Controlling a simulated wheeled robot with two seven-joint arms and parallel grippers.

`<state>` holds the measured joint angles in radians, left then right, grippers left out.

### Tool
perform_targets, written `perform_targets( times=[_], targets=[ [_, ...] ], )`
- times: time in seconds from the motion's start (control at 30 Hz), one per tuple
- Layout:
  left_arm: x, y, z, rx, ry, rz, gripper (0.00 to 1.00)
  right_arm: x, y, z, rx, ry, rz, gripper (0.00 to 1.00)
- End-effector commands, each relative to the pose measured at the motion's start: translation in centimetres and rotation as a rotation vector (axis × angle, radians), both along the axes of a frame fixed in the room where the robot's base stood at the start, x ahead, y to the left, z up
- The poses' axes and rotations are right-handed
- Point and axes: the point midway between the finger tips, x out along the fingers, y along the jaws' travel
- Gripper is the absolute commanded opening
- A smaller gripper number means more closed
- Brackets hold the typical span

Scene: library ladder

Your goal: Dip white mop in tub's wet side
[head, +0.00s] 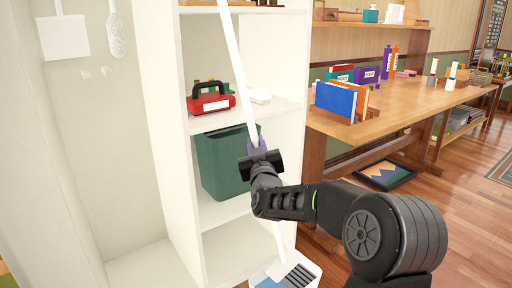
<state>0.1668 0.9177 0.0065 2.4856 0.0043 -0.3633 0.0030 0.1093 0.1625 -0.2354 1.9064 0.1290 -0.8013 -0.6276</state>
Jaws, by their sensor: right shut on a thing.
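The white mop (233,55) shows as a long white handle that leans from the top of the head view down to the lower middle. My right gripper (261,158) is shut on the handle about midway along it, in front of the white shelf unit. The handle's lower end runs down to the white tub (312,265) at the bottom edge. The tub shows a blue patch on its left and a grey ribbed part on its right; the frame cuts it off. I cannot make out the mop head clearly. My left gripper is out of view.
A dark green bin (222,165) and a red toolbox (211,100) stand in the shelf unit (168,120), close behind my right gripper. A wooden desk (415,105) with books stands to the right. The wooden floor (460,210) is open at the right.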

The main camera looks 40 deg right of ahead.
Motion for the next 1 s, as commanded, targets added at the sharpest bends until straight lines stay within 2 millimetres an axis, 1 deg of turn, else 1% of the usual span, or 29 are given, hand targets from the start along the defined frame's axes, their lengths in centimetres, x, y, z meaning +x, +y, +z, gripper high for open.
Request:
perform_targets(
  times=[0.03, 0.23, 1.0],
  targets=[
    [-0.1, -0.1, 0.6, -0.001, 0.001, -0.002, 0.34, 0.0, 0.0, 1.1, -0.005, -0.008, 0.0, 0.0],
    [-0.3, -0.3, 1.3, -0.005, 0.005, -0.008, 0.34, 0.0, 0.0, 2.2, -0.006, -0.007, -0.001, 0.0],
    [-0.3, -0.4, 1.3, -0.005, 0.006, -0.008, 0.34, 0.0, 0.0, 2.3, -0.006, -0.007, -0.001, 0.0]
  ],
)
